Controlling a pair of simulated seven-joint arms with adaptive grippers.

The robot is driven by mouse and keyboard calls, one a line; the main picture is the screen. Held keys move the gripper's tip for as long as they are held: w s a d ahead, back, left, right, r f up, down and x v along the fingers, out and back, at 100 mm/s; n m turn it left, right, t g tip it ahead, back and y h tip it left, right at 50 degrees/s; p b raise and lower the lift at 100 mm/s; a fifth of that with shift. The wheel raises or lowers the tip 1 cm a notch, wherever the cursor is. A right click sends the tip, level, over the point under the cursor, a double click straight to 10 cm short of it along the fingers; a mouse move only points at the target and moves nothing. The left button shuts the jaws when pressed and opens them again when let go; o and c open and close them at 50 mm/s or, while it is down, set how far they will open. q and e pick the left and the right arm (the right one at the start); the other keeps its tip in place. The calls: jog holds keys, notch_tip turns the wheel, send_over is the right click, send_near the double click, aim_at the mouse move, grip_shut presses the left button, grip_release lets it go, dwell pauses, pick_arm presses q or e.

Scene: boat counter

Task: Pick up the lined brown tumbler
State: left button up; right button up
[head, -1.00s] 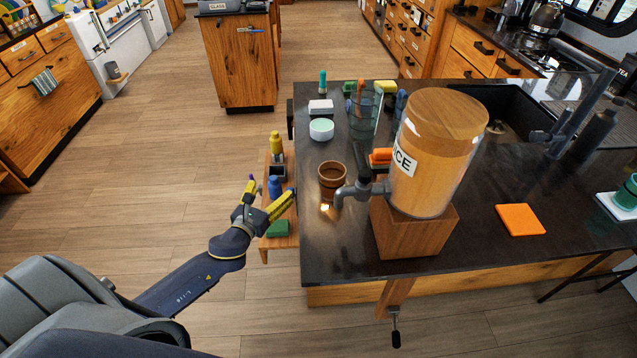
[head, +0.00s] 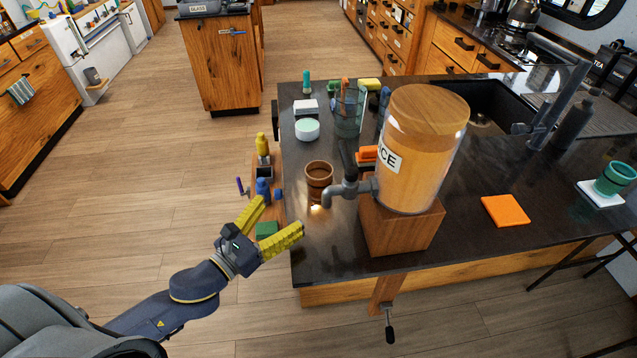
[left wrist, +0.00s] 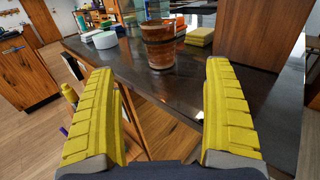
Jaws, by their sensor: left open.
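The lined brown tumbler (head: 319,178) stands upright on the dark counter, left of the juice dispenser and just behind its grey tap. In the left wrist view the tumbler (left wrist: 160,44) stands ahead, between and beyond my two fingers. My left gripper (head: 277,222) has yellow pads and is open and empty. It is in front of the counter's left edge, nearer the camera than the tumbler and apart from it. In the left wrist view the gripper's fingers (left wrist: 158,105) are spread wide. My right gripper is in neither view.
The juice dispenser (head: 424,150) on its wooden block (head: 400,232) stands close right of the tumbler. A white-and-green round container (head: 307,130) and a clear jar (head: 348,112) are behind it. A low side shelf with bottles (head: 263,187) is at the counter's left. An orange mat (head: 505,210) lies right.

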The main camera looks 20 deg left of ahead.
aim_at(312, 185)
pick_arm(q)
jog(key=shift+x, duration=7.45)
jog(key=shift+a+r, duration=0.1)
jog(key=c, duration=1.4)
jog(key=shift+c, duration=0.4)
jog(key=shift+r, duration=0.1)
